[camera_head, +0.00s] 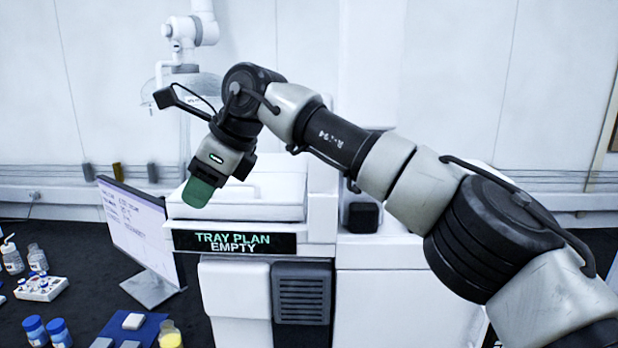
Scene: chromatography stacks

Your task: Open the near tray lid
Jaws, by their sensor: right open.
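The white tray lid (275,192) lies on top of the white chromatography stack in the middle of the head view. It looks closed and flat. Below its front edge is a dark sign (282,243) reading "TRAY PLAN EMPTY". My right arm reaches in from the right, across the stack. My right gripper (199,192) has green fingertips, is open and points down at the lid's left front part. It hides part of the lid. Whether the fingertips touch the lid, I cannot tell. My left gripper is out of view.
A monitor (138,232) stands left of the stack. Bottles (47,330), a vial rack (42,288) and a blue mat (150,325) with small blocks are on the dark bench at the lower left. A white jointed arm (196,32) with a clear hood hangs behind my gripper.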

